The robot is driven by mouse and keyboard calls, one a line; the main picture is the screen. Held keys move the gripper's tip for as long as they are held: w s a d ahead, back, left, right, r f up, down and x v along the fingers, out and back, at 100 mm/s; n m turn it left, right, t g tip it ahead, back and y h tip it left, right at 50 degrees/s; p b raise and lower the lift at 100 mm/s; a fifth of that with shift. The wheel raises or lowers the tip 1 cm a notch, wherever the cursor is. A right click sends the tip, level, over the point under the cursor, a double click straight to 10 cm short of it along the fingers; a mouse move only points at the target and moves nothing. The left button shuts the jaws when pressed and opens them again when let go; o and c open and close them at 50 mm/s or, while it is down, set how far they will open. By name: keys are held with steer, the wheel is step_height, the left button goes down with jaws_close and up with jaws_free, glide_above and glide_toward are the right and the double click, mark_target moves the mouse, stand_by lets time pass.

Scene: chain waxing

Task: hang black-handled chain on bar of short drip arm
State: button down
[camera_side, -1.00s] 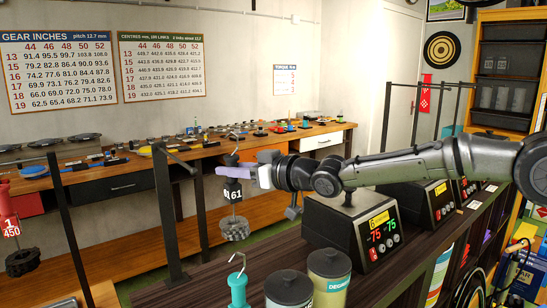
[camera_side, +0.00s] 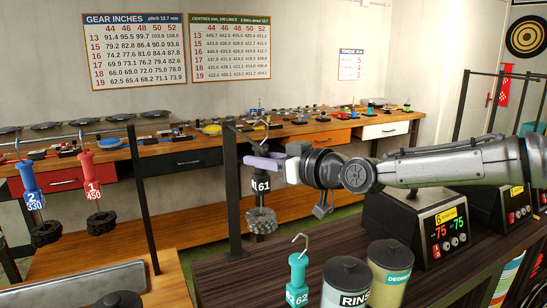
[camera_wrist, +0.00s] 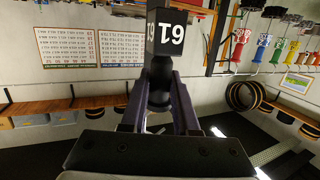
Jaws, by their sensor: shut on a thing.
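The black-handled chain, its handle (camera_side: 261,184) marked 61, hangs upright with its dark coiled links (camera_side: 261,220) below. My gripper (camera_side: 262,162) has pale purple fingers shut on it, just above the label. In the wrist view its black block (camera_wrist: 172,38) with 61 stands beyond my fingers (camera_wrist: 158,88). The short drip arm is a dark post (camera_side: 233,200) just left of the chain. Its short bar runs from the post top, beside the chain's metal hook (camera_side: 262,118). I cannot tell whether hook and bar touch.
A teal-handled chain marked 62 (camera_side: 298,272), a rinse jar (camera_side: 346,285) and a degreaser jar (camera_side: 390,275) stand in front on the bench. Blue (camera_side: 31,190) and red (camera_side: 90,178) handled chains hang at left. A wax heater (camera_side: 425,222) stands right, under my arm.

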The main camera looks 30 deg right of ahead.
steer(key=shift+a+f, duration=0.5)
steer(key=shift+a, duration=0.2)
steer(key=shift+a+f, duration=0.45)
steer(key=shift+a, duration=0.25)
steer(key=c, duration=0.6)
jaws_free()
steer(key=shift+o, duration=1.4)
steer(key=shift+f, duration=0.2)
steer(key=shift+r, duration=0.1)
